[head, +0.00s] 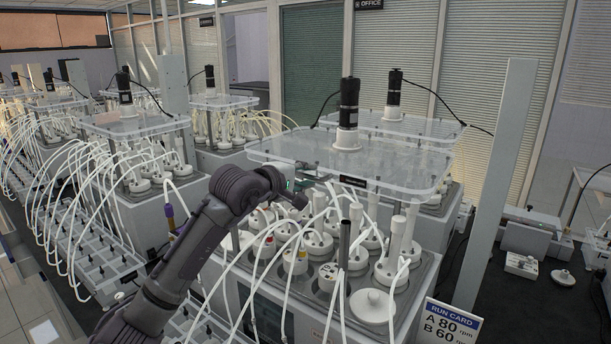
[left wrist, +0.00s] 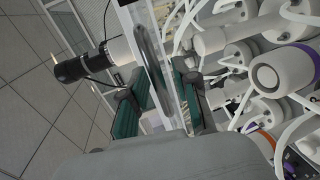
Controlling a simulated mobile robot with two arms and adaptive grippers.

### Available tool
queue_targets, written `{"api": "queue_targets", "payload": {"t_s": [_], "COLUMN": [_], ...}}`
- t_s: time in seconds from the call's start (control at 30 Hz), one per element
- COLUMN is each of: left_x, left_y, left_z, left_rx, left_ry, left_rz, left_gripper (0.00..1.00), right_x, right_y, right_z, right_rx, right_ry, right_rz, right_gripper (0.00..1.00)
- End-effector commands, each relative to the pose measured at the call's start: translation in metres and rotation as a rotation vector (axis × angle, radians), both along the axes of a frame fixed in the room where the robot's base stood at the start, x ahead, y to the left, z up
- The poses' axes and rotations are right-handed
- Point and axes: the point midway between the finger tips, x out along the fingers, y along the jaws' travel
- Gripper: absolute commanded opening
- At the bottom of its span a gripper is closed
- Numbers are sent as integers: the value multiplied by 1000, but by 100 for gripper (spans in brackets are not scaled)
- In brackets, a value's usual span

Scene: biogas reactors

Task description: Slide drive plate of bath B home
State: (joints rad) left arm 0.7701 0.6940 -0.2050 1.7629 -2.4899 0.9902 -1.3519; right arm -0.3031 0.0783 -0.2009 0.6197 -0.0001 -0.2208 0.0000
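A clear drive plate (head: 280,150) with a black motor on a white collar (head: 347,138) lies over the nearest bath (head: 425,262). My left gripper (head: 303,190) is at the plate's front edge. In the left wrist view, its green-padded fingers (left wrist: 165,88) stand on either side of the plate edge and a dark curved handle (left wrist: 148,45). I cannot tell whether the pads press on it. My right gripper is not in view.
White bottles with tubes (head: 317,243) fill the bath below the plate. A grey post (head: 497,170) stands to the right. A run card (head: 449,324) reads A 80, B 60 rpm. Another motor plate (head: 410,124) is behind. Similar baths (head: 135,125) stand to the left.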

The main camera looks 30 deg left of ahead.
Motion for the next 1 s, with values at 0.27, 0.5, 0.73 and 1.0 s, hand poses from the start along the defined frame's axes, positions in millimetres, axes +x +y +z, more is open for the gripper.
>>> {"api": "queue_targets", "payload": {"t_s": [0.27,0.5,0.73,1.0], "left_x": [0,-1,-35,-104], "left_y": [0,0,8,17], "left_z": [0,0,-6,-8], "left_rx": [0,0,4,4], "left_ry": [0,0,-7,-2], "left_rz": [0,0,3,5], "left_gripper": [0,0,0,0], "right_x": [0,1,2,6], "right_y": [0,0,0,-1], "right_z": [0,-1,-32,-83], "right_rx": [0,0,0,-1], "right_ry": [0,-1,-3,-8], "right_rz": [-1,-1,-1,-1], "right_gripper": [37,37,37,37]}}
